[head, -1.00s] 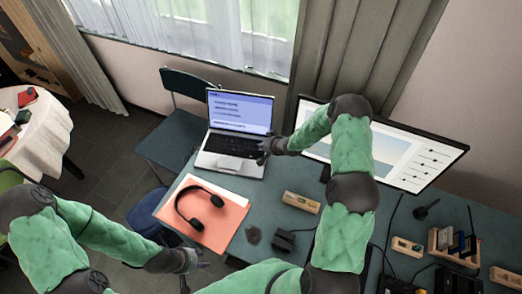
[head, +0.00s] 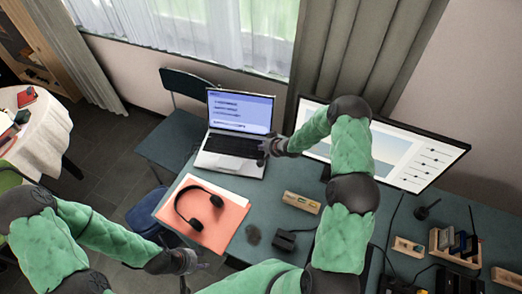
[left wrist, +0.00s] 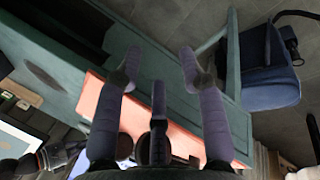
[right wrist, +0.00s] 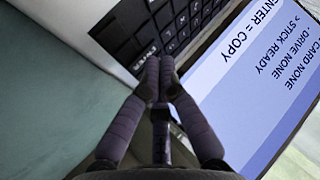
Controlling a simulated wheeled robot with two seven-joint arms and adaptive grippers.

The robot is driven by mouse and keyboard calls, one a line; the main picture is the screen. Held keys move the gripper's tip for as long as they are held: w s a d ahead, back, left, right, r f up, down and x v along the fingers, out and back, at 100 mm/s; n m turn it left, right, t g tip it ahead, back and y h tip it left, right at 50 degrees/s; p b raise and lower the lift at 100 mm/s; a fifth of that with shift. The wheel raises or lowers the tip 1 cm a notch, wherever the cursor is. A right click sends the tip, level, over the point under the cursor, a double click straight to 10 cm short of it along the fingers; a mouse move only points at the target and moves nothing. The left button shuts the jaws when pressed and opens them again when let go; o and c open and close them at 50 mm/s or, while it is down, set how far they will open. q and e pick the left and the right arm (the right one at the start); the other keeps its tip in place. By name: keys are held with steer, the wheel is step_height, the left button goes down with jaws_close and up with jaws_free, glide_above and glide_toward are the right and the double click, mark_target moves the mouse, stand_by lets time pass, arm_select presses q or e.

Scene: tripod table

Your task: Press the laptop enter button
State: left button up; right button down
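The open laptop (head: 232,146) stands on the desk, its screen (head: 240,110) lit with lines of text. In the right wrist view the screen (right wrist: 262,85) reads "ENTER = COPY" and "STICK READY". The dark enter key (right wrist: 138,64), with its label, lies at the keyboard's edge, just beside my right fingertips. My right gripper (right wrist: 160,72) has its fingers together with nothing between them; contact with the key cannot be told. In the head view my right gripper (head: 266,149) is at the laptop's right edge. My left gripper (left wrist: 160,60) is open and empty, low near the desk's front edge.
An orange folder (head: 226,226) with a headset (head: 197,205) lies in front of the laptop. A monitor (head: 400,150) stands to the right. A wooden block (head: 301,202), a black device (head: 285,241) and a card rack (head: 455,246) are on the desk.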

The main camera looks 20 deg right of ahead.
steer(key=shift+f, duration=0.2)
stand_by(0.5)
steer(key=shift+r+p, duration=0.45)
steer(key=shift+r, duration=0.25)
steer(key=shift+r+p, duration=2.05)
steer(key=shift+r, duration=0.55)
steer(key=shift+f, duration=0.1)
